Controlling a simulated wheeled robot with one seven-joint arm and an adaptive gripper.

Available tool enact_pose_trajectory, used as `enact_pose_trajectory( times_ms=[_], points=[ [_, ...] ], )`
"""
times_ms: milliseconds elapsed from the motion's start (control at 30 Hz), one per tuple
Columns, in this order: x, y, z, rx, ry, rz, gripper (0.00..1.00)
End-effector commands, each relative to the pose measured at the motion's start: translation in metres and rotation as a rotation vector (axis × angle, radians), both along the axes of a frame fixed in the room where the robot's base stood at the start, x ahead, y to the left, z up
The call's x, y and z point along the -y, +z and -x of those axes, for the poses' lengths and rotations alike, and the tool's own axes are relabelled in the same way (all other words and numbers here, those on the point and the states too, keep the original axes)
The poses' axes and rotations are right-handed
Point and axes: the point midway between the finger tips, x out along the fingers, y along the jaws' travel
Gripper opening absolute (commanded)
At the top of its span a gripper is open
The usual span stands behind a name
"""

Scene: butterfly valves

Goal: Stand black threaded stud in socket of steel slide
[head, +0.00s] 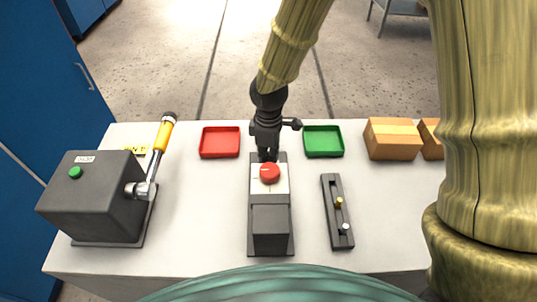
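My gripper (267,155) is dark and points down at the far end of the dark device in the middle of the table. Its fingertips are small, and I cannot tell whether they are open or shut, touch the device or hold anything. I cannot make out a black threaded stud; a dark stud could be lost against the gripper. No steel slide with a socket can be clearly picked out. The device (271,228) has a dark base and grey block, with a white plate carrying a round red cap (270,173) just in front of the gripper.
Red tray (220,142) and green tray (323,141) stand behind, cardboard boxes (392,138) at back right. A dark machine (95,198) with a yellow-handled lever (163,137) stands left. White tabletop between them is clear.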

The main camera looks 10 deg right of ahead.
Motion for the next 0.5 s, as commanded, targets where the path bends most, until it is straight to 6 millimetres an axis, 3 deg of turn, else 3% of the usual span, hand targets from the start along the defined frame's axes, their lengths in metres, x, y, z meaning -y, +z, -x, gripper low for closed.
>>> enact_pose_trajectory(
  times_ms=[500],
  points=[
    [-0.0001, -0.0063, 0.0002, 0.0, 0.0, 0.0, 0.0]
  ],
)
